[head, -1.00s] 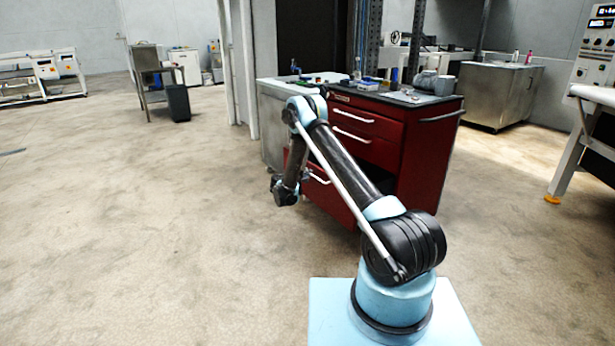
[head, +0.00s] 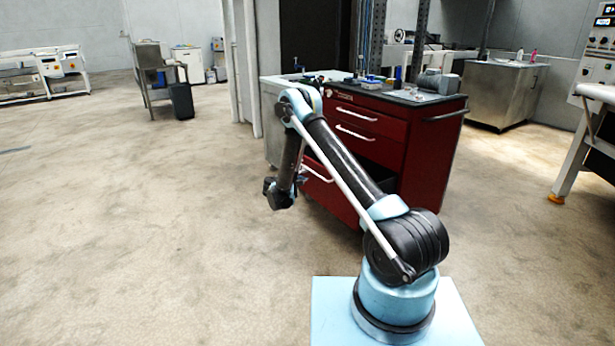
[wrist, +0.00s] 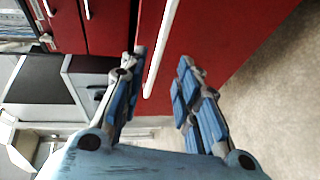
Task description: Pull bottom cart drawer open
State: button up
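The red cart (head: 425,160) stands behind my arm in the head view. Its bottom drawer (head: 335,199) stands out from the cart, and a dark opening shows behind its front. The white bar handle (head: 318,173) of this drawer is partly covered by my arm. In the wrist view the red drawer front (wrist: 215,40) fills the upper middle. Its white handle (wrist: 162,45) runs between my gripper's fingertips in the picture. My gripper (wrist: 163,60) is open, with a gap on both sides of the bar. In the head view my gripper (head: 279,193) hangs left of the drawer front.
Two upper drawers with white handles (head: 356,132) look shut. Small items and a grey device (head: 437,82) lie on the cart top. A pale cabinet (head: 275,125) stands at the cart's left. The floor (head: 150,230) to the left is clear.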

jog(key=shift+v, duration=2.4)
jog(key=s+d+r+m+g, duration=0.3)
jog(key=d+r+g, duration=0.1)
jog(key=d+r, duration=0.95)
jog(key=s+d+r+m+g+y, duration=0.1)
jog(key=s+d+r+m+g, duration=0.1)
jog(key=s+d+r, duration=0.5)
jog(key=s+d+r+m+g+y, duration=0.1)
jog(key=s+d+r+g, duration=0.1)
jog(key=s+d+r, duration=0.55)
jog(key=s+d+m+g+y, duration=0.2)
jog(key=s+d+m+y, duration=0.1)
jog(key=s, duration=2.1)
jog(key=s+a+f+m+y, duration=0.1)
jog(key=s+f, duration=0.2)
jog(key=s, duration=0.6)
jog(key=s+a+f+g+y, duration=0.1)
jog(key=s+f, duration=0.3)
jog(key=s, duration=0.5)
jog(key=shift+s+f+m+g+y, duration=0.15)
jog(key=shift+f+m+g+y, duration=0.2)
jog(key=shift+y, duration=0.25)
